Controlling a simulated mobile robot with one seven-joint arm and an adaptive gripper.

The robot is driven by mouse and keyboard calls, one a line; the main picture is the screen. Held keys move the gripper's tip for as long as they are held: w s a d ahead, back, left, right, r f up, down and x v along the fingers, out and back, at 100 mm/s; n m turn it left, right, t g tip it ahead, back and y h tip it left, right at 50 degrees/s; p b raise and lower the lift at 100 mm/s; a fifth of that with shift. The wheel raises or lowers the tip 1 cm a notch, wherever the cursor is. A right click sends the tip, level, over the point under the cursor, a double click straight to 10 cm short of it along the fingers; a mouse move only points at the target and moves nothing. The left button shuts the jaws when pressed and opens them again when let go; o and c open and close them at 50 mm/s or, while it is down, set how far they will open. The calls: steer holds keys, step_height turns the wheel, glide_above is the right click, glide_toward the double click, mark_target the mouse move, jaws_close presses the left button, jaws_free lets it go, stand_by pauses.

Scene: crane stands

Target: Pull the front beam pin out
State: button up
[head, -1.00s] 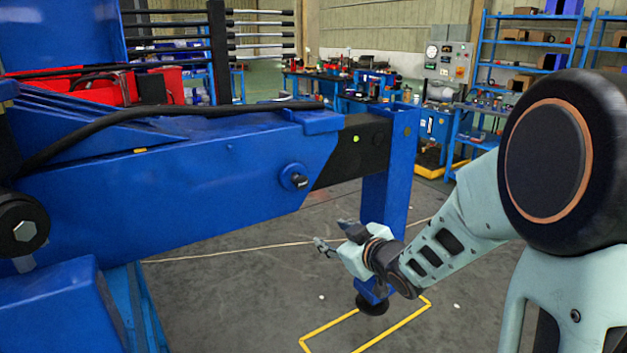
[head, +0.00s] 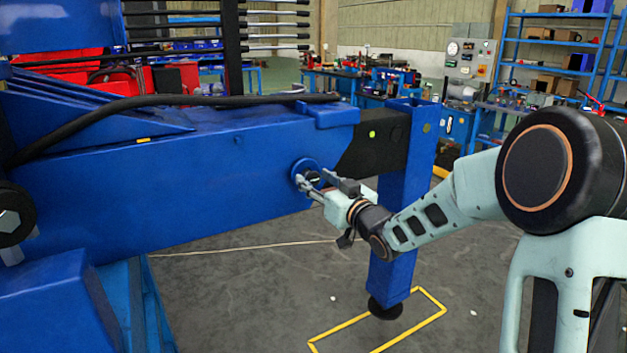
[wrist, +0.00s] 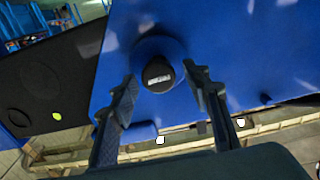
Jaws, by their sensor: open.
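The front beam pin (wrist: 158,75) is a dark round head with a pale label. It sits in a round blue boss (head: 303,166) on the side of the blue beam (head: 180,175). My gripper (head: 312,188) is in front of the boss and partly covers the pin in the head view. In the wrist view my gripper (wrist: 158,88) is open, with one finger on each side of the pin head.
A blue upright leg (head: 397,230) stands right of the boss on a black foot inside a yellow floor outline (head: 420,323). A black hose (head: 150,101) runs along the beam top. Workbenches and shelves stand far behind. The floor below my gripper is clear.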

steer(key=shift+x, duration=0.8)
steer(key=shift+c, duration=0.4)
jaws_close()
